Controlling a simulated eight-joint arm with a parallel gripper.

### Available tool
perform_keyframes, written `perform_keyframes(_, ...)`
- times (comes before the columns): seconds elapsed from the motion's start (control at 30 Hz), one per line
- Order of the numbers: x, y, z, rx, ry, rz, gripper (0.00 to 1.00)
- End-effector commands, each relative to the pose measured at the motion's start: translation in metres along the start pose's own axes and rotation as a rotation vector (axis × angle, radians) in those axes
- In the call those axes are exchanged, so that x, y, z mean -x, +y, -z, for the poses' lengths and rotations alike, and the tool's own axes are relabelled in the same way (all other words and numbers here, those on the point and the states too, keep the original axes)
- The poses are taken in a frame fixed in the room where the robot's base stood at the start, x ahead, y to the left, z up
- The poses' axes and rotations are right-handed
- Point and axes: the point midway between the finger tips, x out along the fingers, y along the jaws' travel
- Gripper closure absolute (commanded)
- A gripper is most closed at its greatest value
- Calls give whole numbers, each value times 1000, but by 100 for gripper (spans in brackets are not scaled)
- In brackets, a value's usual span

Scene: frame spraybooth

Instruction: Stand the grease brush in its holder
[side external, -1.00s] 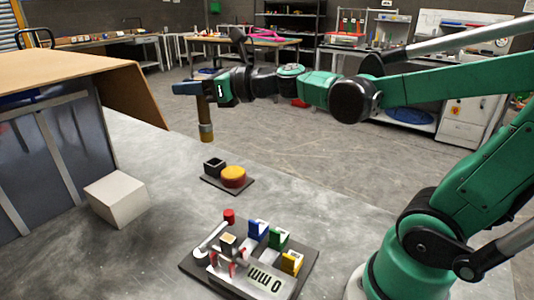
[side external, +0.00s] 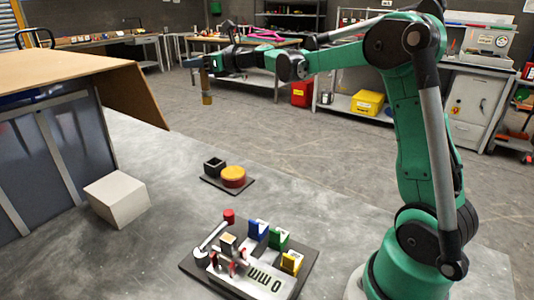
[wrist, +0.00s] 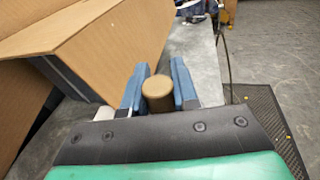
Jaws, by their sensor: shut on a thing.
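The grease brush (side external: 206,88) is a brown stick with a paler lower end. It hangs about upright from my gripper (side external: 193,63), which is shut on its upper part. In the wrist view, the round brown end of the brush (wrist: 158,90) shows between the blue fingers of my gripper (wrist: 158,82). The likely holder (side external: 214,165) is a small black square open-topped socket on a dark plate in the side view. Beside it on the plate is a round red pot with a yellow top (side external: 233,175). The brush is well above and behind the holder in the picture, touching nothing below.
A cardboard box (side external: 85,72) stands at the left, with a white block (side external: 117,198) near it. A dark fixture plate (side external: 306,262) with blue, green and yellow blocks lies in front. The grey bench is bare around the holder.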

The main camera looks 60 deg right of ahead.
Motion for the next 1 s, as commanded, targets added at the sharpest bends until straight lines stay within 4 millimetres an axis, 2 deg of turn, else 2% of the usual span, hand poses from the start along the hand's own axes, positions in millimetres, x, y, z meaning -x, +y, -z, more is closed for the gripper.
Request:
perform_keyframes(0.17, -5, -2, 36, 0, 0, 0, 100)
perform_keyframes(0.5, -16, -1, 130, 0, 0, 1, 100)
perform_keyframes(0.6, -18, -1, 148, 0, 0, 1, 100)
perform_keyframes(0.77, -19, -1, 161, 0, 0, 1, 100)
perform_keyframes(1.0, -22, -1, 190, 0, 0, 1, 100)
